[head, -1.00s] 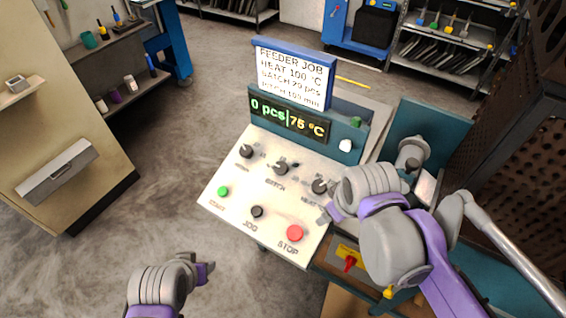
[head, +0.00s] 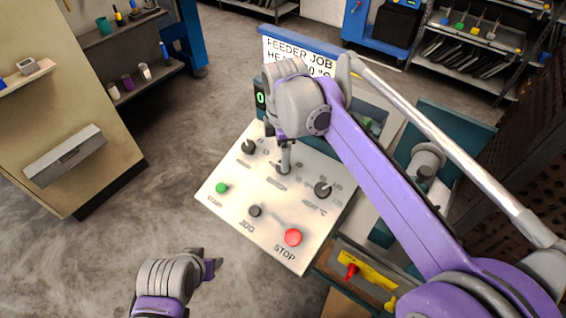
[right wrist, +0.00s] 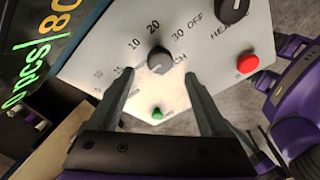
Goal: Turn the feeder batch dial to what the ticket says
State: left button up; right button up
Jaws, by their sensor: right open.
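The batch dial (head: 283,169) is the middle dark knob on the white sloping panel. In the right wrist view the dial (right wrist: 159,61) has 10, 20, 30 and OFF around it; its pointer is too small to read surely. My right gripper (head: 285,153) is over the dial, and its open fingers (right wrist: 160,75) stand apart on either side, apparently not closed on it. The ticket (head: 300,57) stands behind the panel, its lower lines hidden by my right arm; earlier it reads batch 20 pcs. My left gripper (head: 210,262) is low at left, away from the panel.
The display (right wrist: 40,62) shows 0 pcs and 80. The heat dial (head: 322,189), another dial (head: 248,147), a green start button (head: 221,188), a dark jog button (head: 255,211) and a red stop button (head: 292,237) surround the batch dial. Open floor lies left.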

jog(key=f, duration=0.5)
jog(key=shift+w+f, duration=0.1)
jog(key=shift+w, duration=0.15)
grip_shut()
